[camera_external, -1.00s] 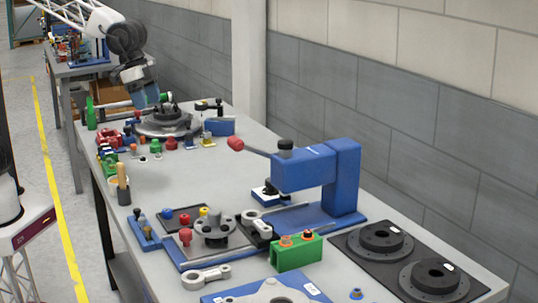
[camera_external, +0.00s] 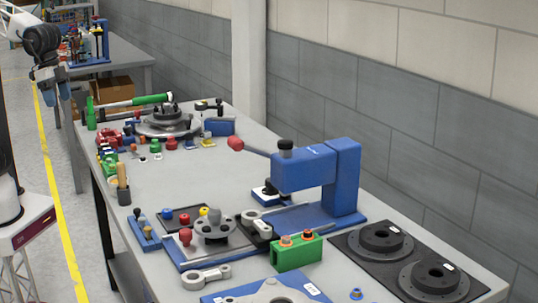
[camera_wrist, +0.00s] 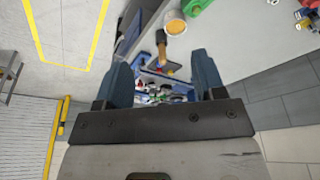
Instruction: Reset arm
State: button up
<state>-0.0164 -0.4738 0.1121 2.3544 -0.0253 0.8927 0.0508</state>
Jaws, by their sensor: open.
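My gripper (camera_external: 56,94) is at the upper left of the external view, off the left edge of the near workbench, pointing down. In the wrist view my gripper (camera_wrist: 163,72) shows two blue fingers spread apart with nothing held between them. The workbench (camera_external: 190,225) with the chassis fixture parts lies to the right of it. A green-handled bar tool (camera_external: 150,99) lies at the far end of the bench, beside a round dark fixture (camera_external: 166,122).
A blue press (camera_external: 318,178) stands on the bench, with two black discs (camera_external: 380,239) on a dark mat nearby. A second table (camera_external: 120,66) stands behind. The floor aisle at left looks clear.

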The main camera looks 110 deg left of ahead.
jog(key=s+f, duration=0.3)
jog(key=s, duration=0.8)
jog(key=shift+d+f, duration=0.35)
